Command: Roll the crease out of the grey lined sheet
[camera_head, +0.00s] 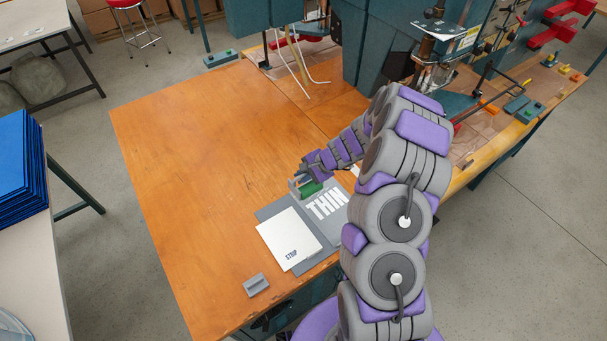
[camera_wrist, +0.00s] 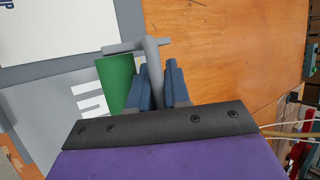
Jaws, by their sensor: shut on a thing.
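My gripper (camera_wrist: 160,82) is shut on the grey handle (camera_wrist: 152,52) of a roller with a green cylinder (camera_wrist: 118,82). In the head view the green roller (camera_head: 311,189) is at the far edge of a grey sheet (camera_head: 312,222) marked THIN in white letters. In the wrist view the roller is over or on the grey sheet (camera_wrist: 50,78), beside the white lettering; I cannot tell whether it touches. A white panel (camera_head: 284,240) marked STRIP lies left of the lettering. No crease can be made out. My arm hides the sheet's right side.
The wooden table (camera_head: 190,150) is clear to the left and behind. A small grey block (camera_head: 256,285) lies near its front edge. Machines (camera_head: 435,50) and wires (camera_head: 300,65) stand at the back right. A stack of blue sheets (camera_head: 20,160) is on another table at left.

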